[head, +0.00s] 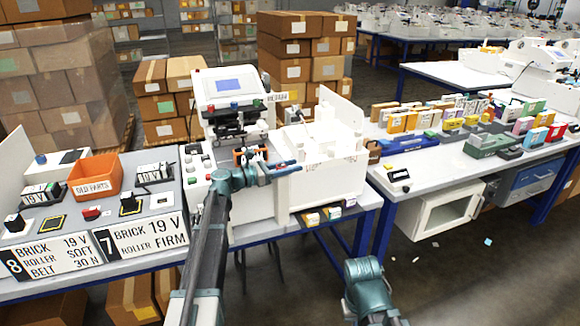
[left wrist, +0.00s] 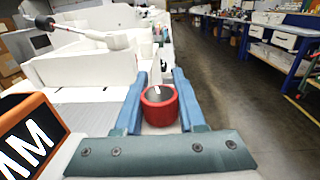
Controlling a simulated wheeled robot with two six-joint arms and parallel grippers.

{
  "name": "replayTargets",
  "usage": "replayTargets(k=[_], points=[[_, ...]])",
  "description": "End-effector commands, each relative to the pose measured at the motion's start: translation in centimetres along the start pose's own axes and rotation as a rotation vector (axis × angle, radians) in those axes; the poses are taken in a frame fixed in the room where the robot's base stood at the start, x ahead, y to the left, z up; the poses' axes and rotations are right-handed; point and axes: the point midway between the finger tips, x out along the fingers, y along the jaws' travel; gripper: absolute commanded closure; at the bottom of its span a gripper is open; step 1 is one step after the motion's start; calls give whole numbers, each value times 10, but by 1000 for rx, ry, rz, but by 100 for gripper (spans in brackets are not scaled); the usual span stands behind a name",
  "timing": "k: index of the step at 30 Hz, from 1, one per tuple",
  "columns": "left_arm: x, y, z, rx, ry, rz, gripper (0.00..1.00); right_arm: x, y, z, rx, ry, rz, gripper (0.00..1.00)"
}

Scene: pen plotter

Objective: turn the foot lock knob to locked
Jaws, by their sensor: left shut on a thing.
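The knob (left wrist: 159,104) has a red rim and a dark top with a small white mark, which I take to be the foot lock knob. In the left wrist view it sits between the two blue fingers of my left gripper (left wrist: 155,100), which is shut on it. In the head view my left gripper (head: 285,167) is at the front of the white pen plotter (head: 318,187), and the knob is mostly hidden there. A pale pointed piece stands just beyond the knob. Of my right arm only a teal part shows at the bottom; its fingers are out of view.
A machine with a blue screen (head: 232,86) stands behind my left arm. An orange bin (head: 95,177) and labelled plates lie on the left bench. An orange-edged dark block (left wrist: 30,140) is close left of the gripper. Open floor lies right of the bench.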

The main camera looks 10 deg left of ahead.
Motion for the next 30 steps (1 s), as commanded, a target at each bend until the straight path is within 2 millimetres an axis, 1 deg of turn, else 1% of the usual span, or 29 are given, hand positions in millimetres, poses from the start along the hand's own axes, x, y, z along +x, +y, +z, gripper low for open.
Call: replayTargets(k=[6, 17, 18, 22, 23, 30], points=[[0, 0, 0, 0, 1, -33, 100, 0, 0, 0, 0, 0, 0, 100], [0, -1, 0, 0, 1, -37, 100, 0, 0, 0, 0, 0, 0, 100], [0, -1, 0, 0, 1, -37, 57, 0, 0, 0, 0, 0, 0, 100], [0, -1, 0, 0, 1, -37, 34, 0, 0, 0, 0, 0, 0, 100], [0, -1, 0, 0, 0, -37, 31, 0, 0, 0, 0, 0, 0, 100], [0, -1, 0, 0, 0, -37, 31, 0, 0, 0, 0, 0, 0, 100]])
